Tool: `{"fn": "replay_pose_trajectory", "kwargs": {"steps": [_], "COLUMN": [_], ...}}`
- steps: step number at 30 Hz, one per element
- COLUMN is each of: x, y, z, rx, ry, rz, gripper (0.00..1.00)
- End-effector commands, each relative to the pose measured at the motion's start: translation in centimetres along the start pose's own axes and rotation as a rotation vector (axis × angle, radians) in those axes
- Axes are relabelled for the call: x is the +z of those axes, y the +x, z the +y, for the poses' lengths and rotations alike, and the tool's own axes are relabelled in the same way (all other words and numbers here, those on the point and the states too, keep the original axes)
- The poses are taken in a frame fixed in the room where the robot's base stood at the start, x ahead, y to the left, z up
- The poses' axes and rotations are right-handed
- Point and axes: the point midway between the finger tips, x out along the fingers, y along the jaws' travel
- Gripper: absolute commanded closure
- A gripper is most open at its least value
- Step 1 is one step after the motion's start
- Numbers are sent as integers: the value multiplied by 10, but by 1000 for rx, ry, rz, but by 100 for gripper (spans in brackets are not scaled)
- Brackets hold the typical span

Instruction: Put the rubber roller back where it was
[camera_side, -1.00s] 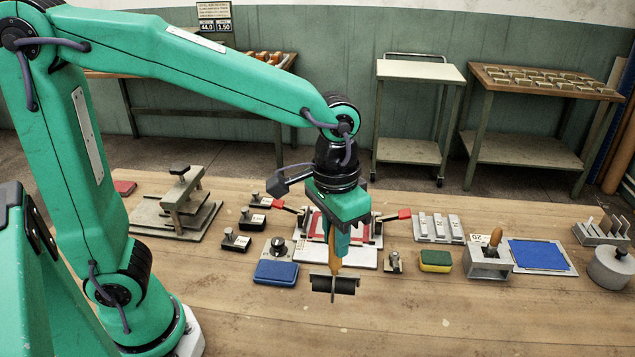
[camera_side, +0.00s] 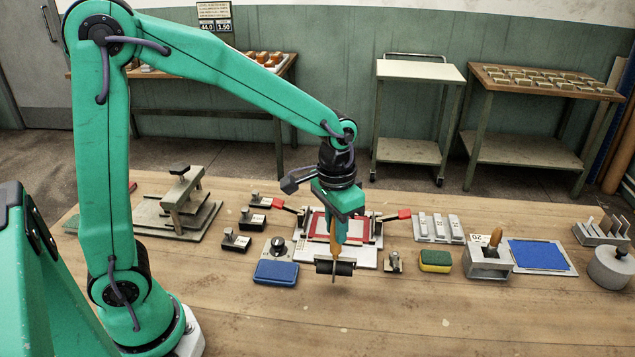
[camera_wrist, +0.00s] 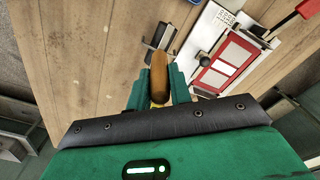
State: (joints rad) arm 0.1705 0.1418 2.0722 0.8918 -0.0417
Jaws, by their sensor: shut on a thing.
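The rubber roller (camera_side: 345,268) has a black cylinder and an orange-brown handle. My gripper (camera_side: 338,240) is shut on the handle, with the cylinder hanging below and in front of the red-framed fixture (camera_side: 318,225). Whether the cylinder touches anything beneath is unclear. In the wrist view the handle (camera_wrist: 158,75) stands between the green fingers of my gripper (camera_wrist: 158,95), and the dark cylinder (camera_wrist: 161,36) shows past it. The red-framed fixture (camera_wrist: 228,66) lies to the right there.
A blue-topped box (camera_side: 276,272) is left of the roller. The front of the wooden table (camera_side: 400,320) is clear.

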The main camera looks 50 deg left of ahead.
Motion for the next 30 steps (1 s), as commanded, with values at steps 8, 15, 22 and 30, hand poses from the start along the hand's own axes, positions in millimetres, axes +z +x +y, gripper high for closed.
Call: {"fn": "replay_pose_trajectory", "kwargs": {"steps": [8,15,22,30], "x": [2,1,2,2], "y": [30,36,38,39], "z": [0,0,0,0], "rx": [0,0,0,0], "ry": [0,0,0,0], "rz": [-3,0,-1,-1], "gripper": [100,100,100,58]}}
